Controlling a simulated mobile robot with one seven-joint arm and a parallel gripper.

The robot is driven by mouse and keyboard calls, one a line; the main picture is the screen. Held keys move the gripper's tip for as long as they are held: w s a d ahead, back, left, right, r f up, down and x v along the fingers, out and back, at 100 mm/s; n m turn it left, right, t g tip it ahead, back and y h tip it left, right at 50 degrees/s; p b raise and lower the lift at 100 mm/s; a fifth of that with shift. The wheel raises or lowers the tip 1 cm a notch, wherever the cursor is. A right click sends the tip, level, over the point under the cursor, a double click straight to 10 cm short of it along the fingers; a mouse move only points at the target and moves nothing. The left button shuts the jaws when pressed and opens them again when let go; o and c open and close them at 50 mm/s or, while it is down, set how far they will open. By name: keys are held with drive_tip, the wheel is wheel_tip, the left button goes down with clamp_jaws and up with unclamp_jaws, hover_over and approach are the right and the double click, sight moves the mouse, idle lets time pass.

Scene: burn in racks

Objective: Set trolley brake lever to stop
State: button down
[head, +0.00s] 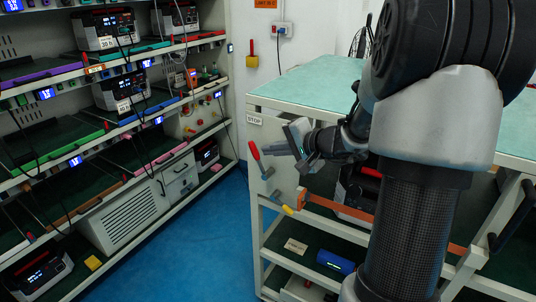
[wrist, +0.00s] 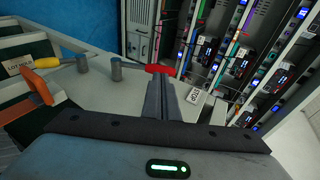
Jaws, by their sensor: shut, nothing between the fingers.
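The trolley (head: 310,84) has a pale green top and a white end panel with a STOP label (head: 254,120), also in the wrist view (wrist: 195,97). Below the label, a red-handled lever (head: 256,155) points up from its pivot toward the label. In the wrist view its red grip (wrist: 160,69) lies just beyond my fingertips. My gripper (head: 272,150) is shut and empty, its fingers (wrist: 158,84) beside the red grip; I cannot tell if they touch it. A yellow-handled lever (head: 287,210) sits lower, pointing down and right; its handle also shows in the wrist view (wrist: 47,62).
A rack (head: 230,110) with devices and coloured trays stands at left. Blue floor (head: 190,235) lies open between rack and trolley. An orange bar (head: 340,208) crosses the trolley's side. A blue cylinder (head: 335,262) lies on its lower shelf.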

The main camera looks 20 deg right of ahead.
drive_tip(key=v, duration=1)
drive_tip(key=shift+s+d, duration=0.1)
drive_tip(key=shift+d, duration=0.05)
